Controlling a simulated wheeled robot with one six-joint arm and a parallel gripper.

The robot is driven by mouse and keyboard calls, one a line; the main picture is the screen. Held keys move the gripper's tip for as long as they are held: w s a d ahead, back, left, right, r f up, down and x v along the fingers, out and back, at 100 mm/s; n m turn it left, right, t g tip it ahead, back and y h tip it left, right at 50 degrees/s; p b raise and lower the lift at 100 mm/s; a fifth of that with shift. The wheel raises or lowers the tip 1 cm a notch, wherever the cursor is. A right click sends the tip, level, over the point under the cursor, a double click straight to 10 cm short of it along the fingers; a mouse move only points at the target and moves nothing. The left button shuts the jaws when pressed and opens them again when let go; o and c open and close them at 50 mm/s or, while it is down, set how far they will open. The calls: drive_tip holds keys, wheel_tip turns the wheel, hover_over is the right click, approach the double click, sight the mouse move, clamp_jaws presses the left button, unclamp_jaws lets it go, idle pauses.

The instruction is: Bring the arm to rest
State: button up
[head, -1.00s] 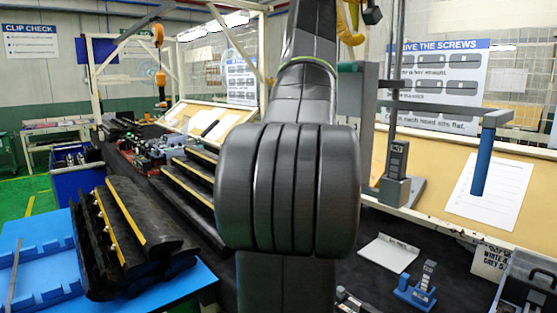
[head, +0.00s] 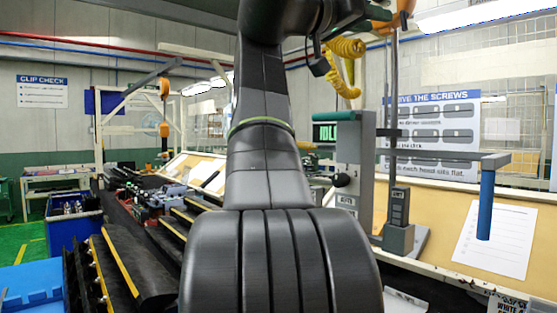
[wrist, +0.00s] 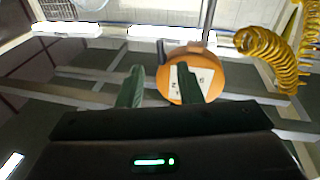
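My arm (head: 262,150) stands upright in the middle of the head view, its upper links bending right at the top edge. My gripper (wrist: 158,88) shows in the wrist view with its two dark green fingers apart and nothing between them. It points up toward the ceiling frame, with an orange tool balancer (wrist: 190,75) behind the fingers.
A yellow coiled hose (head: 348,48) hangs close to the arm's upper links, and also in the wrist view (wrist: 268,55). A grey stand (head: 354,165) and a blue-handled tool (head: 486,205) are right. Black trim parts (head: 135,270) lie lower left.

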sight(403, 27)
drive_tip(key=shift+n, duration=0.5)
drive_tip(key=p+x, duration=0.3)
drive_tip(key=x, duration=0.9)
drive_tip(key=shift+w+d, duration=0.1)
drive_tip(key=shift+d, duration=0.25)
drive_tip(key=shift+s+d+r+n+t, duration=0.15)
drive_tip(key=shift+n+t, duration=0.1)
drive_tip(key=shift+n, duration=0.5)
drive_tip(key=shift+s+a+n+t, duration=0.1)
drive_tip(key=shift+n+t, duration=0.1)
drive_tip(key=shift+n, duration=0.5)
drive_tip(key=shift+s+d+r+n+t, duration=0.15)
drive_tip(key=shift+n+t, duration=0.1)
drive_tip(key=shift+n, duration=0.5)
drive_tip(key=shift+a+f, duration=0.1)
